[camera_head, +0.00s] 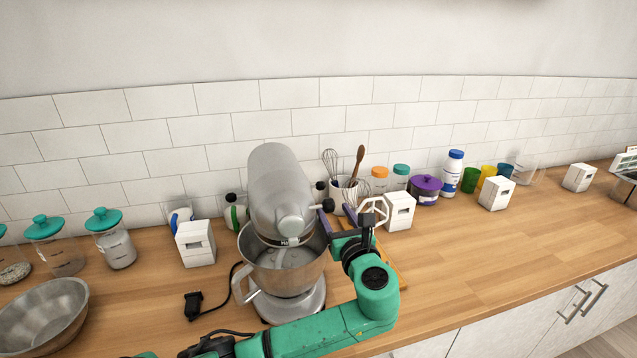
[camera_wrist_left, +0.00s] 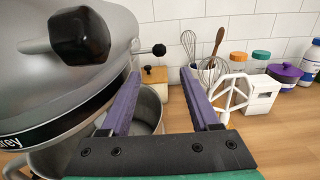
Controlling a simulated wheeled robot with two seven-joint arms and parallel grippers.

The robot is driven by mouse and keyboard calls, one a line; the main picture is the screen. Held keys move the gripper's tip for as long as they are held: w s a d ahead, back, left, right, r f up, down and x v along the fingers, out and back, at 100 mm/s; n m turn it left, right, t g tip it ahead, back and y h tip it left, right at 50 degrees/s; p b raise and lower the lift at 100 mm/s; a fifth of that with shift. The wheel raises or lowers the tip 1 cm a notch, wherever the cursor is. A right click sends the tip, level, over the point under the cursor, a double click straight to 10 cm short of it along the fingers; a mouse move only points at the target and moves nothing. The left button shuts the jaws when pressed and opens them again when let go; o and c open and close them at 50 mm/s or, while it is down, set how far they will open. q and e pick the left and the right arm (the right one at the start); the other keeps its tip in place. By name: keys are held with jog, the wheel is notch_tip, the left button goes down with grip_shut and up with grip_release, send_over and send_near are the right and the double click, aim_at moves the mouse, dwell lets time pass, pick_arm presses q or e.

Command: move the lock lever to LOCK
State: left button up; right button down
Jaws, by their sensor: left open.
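The silver stand mixer (camera_head: 281,187) stands on the counter with its metal bowl (camera_head: 299,268) under the head. In the left wrist view the mixer's head (camera_wrist_left: 35,80) fills the left side. A short rod with a small black knob (camera_wrist_left: 159,50) sticks out from the mixer's side; I cannot read any LOCK marking. A larger black knob (camera_wrist_left: 80,36) is nearer. My left gripper (camera_head: 336,214), also in the left wrist view (camera_wrist_left: 160,74), is open and empty beside the mixer, right of its head. The small knob appears between and beyond its purple fingertips; no contact is visible.
A utensil holder (camera_head: 345,196), a white box (camera_head: 399,211) and a white beater (camera_wrist_left: 230,94) stand close behind the gripper. Another white box (camera_head: 195,243) and a black plug (camera_head: 193,305) lie left of the mixer.

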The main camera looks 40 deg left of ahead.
aim_at(321, 189)
pick_arm(q)
jog(key=p+x, duration=0.1)
jog(key=x, duration=0.1)
jog(key=r+p+x, duration=0.1)
jog(key=x, duration=0.2)
jog(key=shift+a+r, duration=0.1)
jog(key=shift+a, duration=0.3)
jog(key=x, duration=0.4)
jog(key=f+p+x, duration=0.1)
jog(key=x, duration=0.1)
jog(key=shift+w+a, duration=0.15)
jog(key=shift+w, duration=0.15)
jog(key=shift+s, duration=0.15)
grip_shut()
pick_arm(e)
jog(key=r, duration=0.3)
jog(key=shift+s+d+r, duration=0.1)
jog(key=shift+s+r, duration=0.05)
jog(key=shift+s, duration=0.15)
jog(key=shift+d, duration=0.25)
